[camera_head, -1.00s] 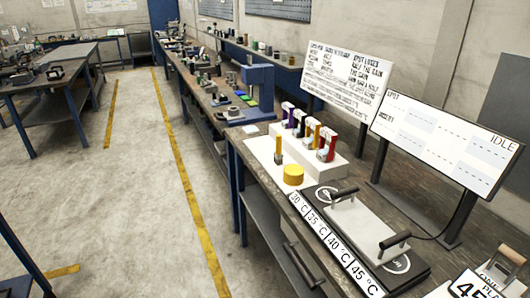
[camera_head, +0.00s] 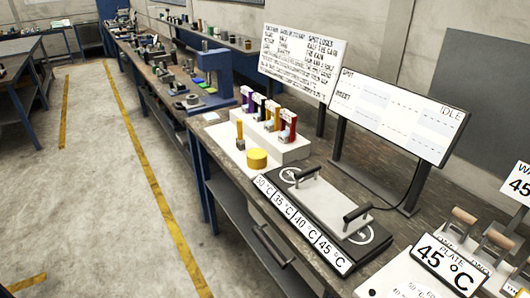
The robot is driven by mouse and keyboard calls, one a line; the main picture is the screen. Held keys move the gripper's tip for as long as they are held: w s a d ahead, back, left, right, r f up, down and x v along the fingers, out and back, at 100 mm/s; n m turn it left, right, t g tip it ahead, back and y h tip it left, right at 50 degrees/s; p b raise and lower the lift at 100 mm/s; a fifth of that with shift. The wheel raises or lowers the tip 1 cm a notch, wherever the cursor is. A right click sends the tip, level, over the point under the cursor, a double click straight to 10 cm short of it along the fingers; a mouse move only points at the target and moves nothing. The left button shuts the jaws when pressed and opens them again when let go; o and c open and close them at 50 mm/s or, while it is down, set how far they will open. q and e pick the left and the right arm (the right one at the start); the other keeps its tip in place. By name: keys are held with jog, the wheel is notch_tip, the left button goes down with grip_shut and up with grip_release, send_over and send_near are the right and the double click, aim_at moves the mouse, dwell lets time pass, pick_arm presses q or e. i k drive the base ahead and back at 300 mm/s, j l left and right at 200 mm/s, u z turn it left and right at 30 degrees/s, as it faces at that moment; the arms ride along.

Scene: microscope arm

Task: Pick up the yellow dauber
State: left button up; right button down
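A white stepped block (camera_head: 283,149) on the bench holds a row of several small upright tools with coloured tops: purple, dark, yellow and red. The yellow-topped one, which looks like the yellow dauber (camera_head: 272,112), stands between the dark and red ones. In front of the block, a separate upright piece with a golden-yellow handle (camera_head: 239,130) and a metal base stands beside a short yellow cylinder (camera_head: 257,158). I cannot tell for sure which piece is the dauber. Neither of my grippers is in view.
A black-and-white plate device (camera_head: 322,207) with two handles and temperature labels lies nearer on the bench. A "45 °C" sign (camera_head: 450,262) and wooden-handled items (camera_head: 463,217) stand at right. An IDLE screen (camera_head: 398,110) and text board (camera_head: 301,70) stand behind. Floor is open at left.

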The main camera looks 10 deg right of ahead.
aim_at(240, 141)
jog(key=i+j+z, duration=0.2)
jog(key=z, duration=0.55)
jog(key=i+j+z, duration=0.2)
jog(key=j, duration=0.15)
jog(key=j+z, duration=0.2)
jog(key=j, duration=0.15)
jog(key=i+j+z, duration=0.2)
jog(key=j, duration=0.25)
jog(key=i+j, duration=0.1)
jog(key=j, duration=1)
jog(key=i+j+z, duration=0.1)
jog(key=j, duration=0.5)
